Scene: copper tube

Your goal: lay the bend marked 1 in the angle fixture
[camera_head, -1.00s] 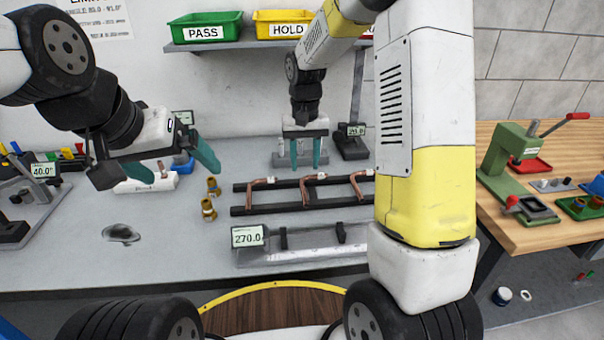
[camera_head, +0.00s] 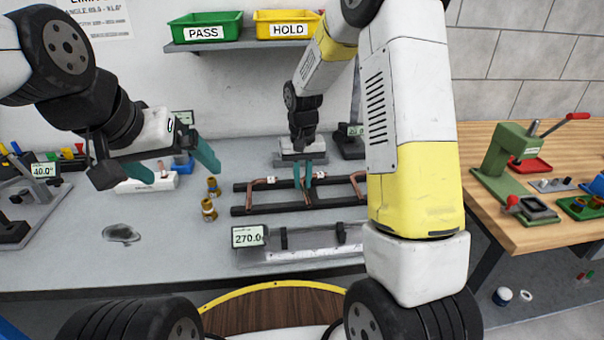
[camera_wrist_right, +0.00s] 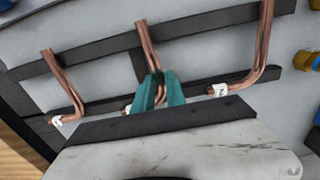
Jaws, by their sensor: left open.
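Copper bends lie across a black rack (camera_head: 285,207). The middle bend (camera_head: 333,176) also shows in the right wrist view (camera_wrist_right: 148,50); its white tag is mostly hidden, so I cannot read its number. My right gripper (camera_head: 303,184) has its teal fingers close together on either side of this bend, seemingly gripping it, at the rack (camera_wrist_right: 160,92). The left bend (camera_head: 253,191) and right bend (camera_head: 358,187) lie free of the gripper. The likely angle fixture (camera_head: 30,212), with a 40.0° display (camera_head: 45,170), stands at far left. My left gripper (camera_head: 174,167) is open and empty above the bench.
A rail with a 270.0 display (camera_head: 248,236) lies in front of the rack. Brass fittings (camera_head: 209,208) stand left of it. PASS (camera_head: 205,30) and HOLD (camera_head: 287,26) bins sit on a shelf. The bench's front left is mostly clear.

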